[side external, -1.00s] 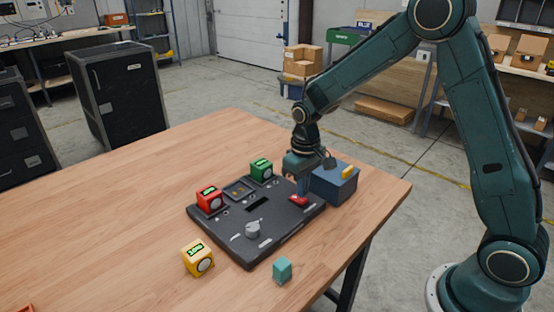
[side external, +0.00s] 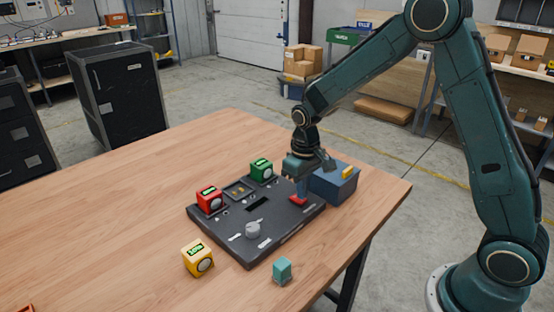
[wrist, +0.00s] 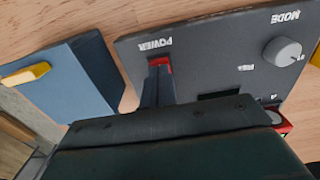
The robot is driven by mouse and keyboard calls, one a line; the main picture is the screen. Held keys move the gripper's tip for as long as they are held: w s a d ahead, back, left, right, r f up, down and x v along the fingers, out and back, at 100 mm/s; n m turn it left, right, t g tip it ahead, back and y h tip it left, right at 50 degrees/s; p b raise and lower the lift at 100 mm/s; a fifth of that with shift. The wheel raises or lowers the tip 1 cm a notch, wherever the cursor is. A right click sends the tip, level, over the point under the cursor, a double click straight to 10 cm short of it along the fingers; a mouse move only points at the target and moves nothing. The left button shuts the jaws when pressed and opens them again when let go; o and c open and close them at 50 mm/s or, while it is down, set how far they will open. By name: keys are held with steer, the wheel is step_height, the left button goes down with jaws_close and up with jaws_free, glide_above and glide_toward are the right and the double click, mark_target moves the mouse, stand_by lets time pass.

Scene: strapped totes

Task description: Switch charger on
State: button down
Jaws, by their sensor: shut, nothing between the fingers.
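The charger (side external: 230,236) is a dark grey panel lying on the wooden table. Its red power switch (side external: 297,200) is at the right end of the panel, and it also shows beside the POWER label in the wrist view (wrist: 161,63). My gripper (side external: 301,195) is shut and empty, pointing down with its fingertips at the red switch; they appear to touch it. The fingers partly hide the switch in both views, so its position cannot be told. A grey mode knob (side external: 253,230) stands near the panel's front.
A red block (side external: 209,199) and a green block (side external: 262,170) sit in the panel's back bays. A yellow block (side external: 198,258) and a teal cube (side external: 282,270) stand on the table in front. A blue box (side external: 335,185) with a yellow handle stands close by my gripper. The table's left is mostly clear.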

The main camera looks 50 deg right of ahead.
mark_target(304, 201)
steer(key=shift+f, duration=0.6)
stand_by(0.5)
steer(key=shift+r, duration=3.5)
steer(key=shift+r, duration=0.1)
steer(key=s+r+t, duration=0.3)
steer(key=s+r, duration=0.8)
steer(key=r, duration=0.1)
steer(key=s+a+r+t, duration=0.1)
steer(key=s+r+t, duration=0.1)
steer(key=s, duration=1.2)
steer(key=shift+a+r+t, duration=0.15)
steer(key=shift+a+t, duration=0.1)
steer(key=shift+t, duration=0.05)
